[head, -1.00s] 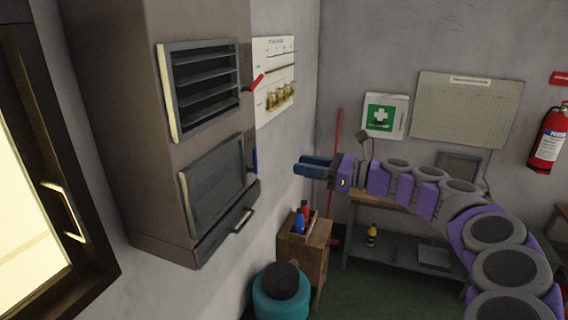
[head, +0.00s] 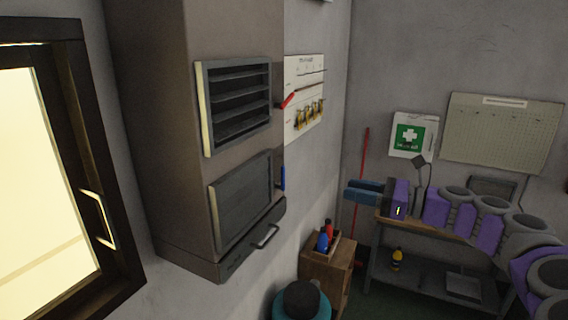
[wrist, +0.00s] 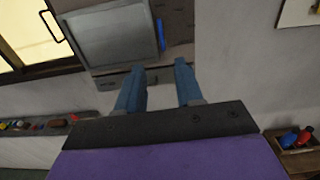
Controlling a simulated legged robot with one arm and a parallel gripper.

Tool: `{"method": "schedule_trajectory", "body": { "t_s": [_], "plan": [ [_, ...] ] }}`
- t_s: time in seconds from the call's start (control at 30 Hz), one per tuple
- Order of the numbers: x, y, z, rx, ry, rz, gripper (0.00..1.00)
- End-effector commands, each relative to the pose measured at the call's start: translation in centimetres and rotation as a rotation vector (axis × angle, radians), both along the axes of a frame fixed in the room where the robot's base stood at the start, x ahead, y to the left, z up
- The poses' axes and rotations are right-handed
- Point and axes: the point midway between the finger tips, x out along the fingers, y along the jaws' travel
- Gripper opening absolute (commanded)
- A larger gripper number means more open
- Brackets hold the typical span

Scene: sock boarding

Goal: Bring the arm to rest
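My arm, purple and grey, reaches in from the right of the head view. My gripper (head: 348,191) with its blue fingers points left, in front of the back corner and above the wooden crate. In the wrist view my gripper (wrist: 158,75) has its two fingers apart with nothing between them. The fingers point towards the grey wall cabinet (wrist: 118,35), whose lower panel and blue handle show beyond them. They look clear of it.
The tall cabinet (head: 150,120) has a louvred panel (head: 238,105) and a red lever (head: 290,99). A window (head: 45,180) is at left. A workbench (head: 375,275) stands behind my arm. A wooden crate (head: 325,270) holds bottles, beside a teal drum (head: 318,308).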

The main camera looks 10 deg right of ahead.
Motion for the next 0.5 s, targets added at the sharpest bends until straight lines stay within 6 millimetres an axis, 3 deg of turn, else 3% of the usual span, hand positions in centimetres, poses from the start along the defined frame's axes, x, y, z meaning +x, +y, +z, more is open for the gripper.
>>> {"method": "schedule_trajectory", "body": {
  "t_s": [0.13,0.27,0.4,0.5],
  "plan": [
    [-1.5,4.6,-0.6,-0.118,-0.065,0.092,0.36],
    [-5.0,12.0,-2.7,-0.337,-0.187,0.259,0.36],
    [-10.4,18.9,-7.1,-0.61,-0.344,0.472,0.36],
    [-14.7,22.0,-11.6,-0.8,-0.45,0.637,0.36]
  ]
}}
